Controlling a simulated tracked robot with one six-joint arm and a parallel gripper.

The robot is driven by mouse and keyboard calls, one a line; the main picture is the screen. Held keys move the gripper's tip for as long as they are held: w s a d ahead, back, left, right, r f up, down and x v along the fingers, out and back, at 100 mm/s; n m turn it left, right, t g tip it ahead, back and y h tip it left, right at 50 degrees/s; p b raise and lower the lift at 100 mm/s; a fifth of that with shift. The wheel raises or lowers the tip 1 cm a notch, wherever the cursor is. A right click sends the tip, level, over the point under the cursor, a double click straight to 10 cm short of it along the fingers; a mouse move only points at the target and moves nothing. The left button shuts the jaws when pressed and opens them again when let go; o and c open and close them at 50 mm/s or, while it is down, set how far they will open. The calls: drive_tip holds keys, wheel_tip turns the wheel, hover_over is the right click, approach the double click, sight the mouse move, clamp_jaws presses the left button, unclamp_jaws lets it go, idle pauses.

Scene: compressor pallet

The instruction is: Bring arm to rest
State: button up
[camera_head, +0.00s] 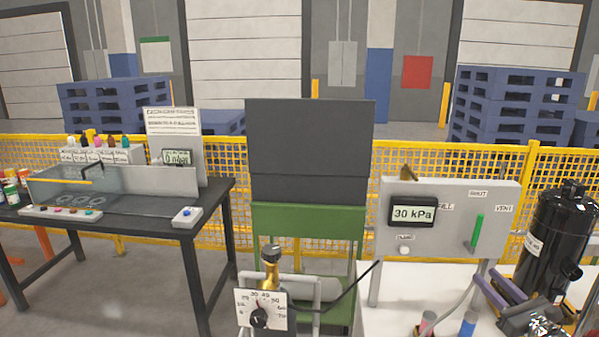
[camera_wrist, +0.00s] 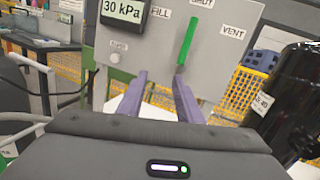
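My gripper (camera_head: 489,276) is at the lower right in the head view, in front of the grey panel (camera_head: 440,240). In the wrist view its two purple fingers (camera_wrist: 161,76) are spread apart with nothing between them. The panel carries a display (camera_head: 413,213) reading 30 kPa and a green lever (camera_head: 477,232). The lever stands nearly upright, pointing toward the SHUT label, between FILL and VENT. In the wrist view the lever (camera_wrist: 187,42) is beyond the right fingertip; whether they touch is hard to tell.
A black compressor (camera_head: 556,240) stands right of my gripper. Small red and blue containers (camera_head: 467,326) sit on the white surface below the panel. A dial plate (camera_head: 262,310) with a brass fitting stands in front of a green stand (camera_head: 310,225). A dark workbench (camera_head: 140,215) is at left.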

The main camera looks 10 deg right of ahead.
drive_tip(key=s+a+f+n+g+y, duration=0.25)
drive_tip(key=a+n+g, duration=0.2)
drive_tip(key=a, duration=0.45)
drive_tip(key=s+a+f+n+g+y, duration=0.1)
drive_tip(key=s+a+n+g+y, duration=0.2)
drive_tip(key=a+n, duration=0.5)
drive_tip(key=s+a+f+n+g+y, duration=0.1)
drive_tip(key=s+a+f+n+g, duration=0.25)
drive_tip(key=a, duration=0.75)
drive_tip(key=s+a+r+n+g+h, duration=0.1)
drive_tip(key=s+a+r+n+h, duration=0.2)
drive_tip(key=a+n, duration=0.6)
drive_tip(key=s+a+r+n+g+h, duration=0.1)
drive_tip(key=s+a+r+n+h, duration=0.3)
drive_tip(key=s+a+r+n, duration=0.4)
wheel_tip(320, 180, up, 3)
drive_tip(key=shift+s+a+f+n, duration=0.2)
drive_tip(key=shift+a+n, duration=0.25)
drive_tip(key=shift+n, duration=0.25)
drive_tip(key=shift+d, duration=0.1)
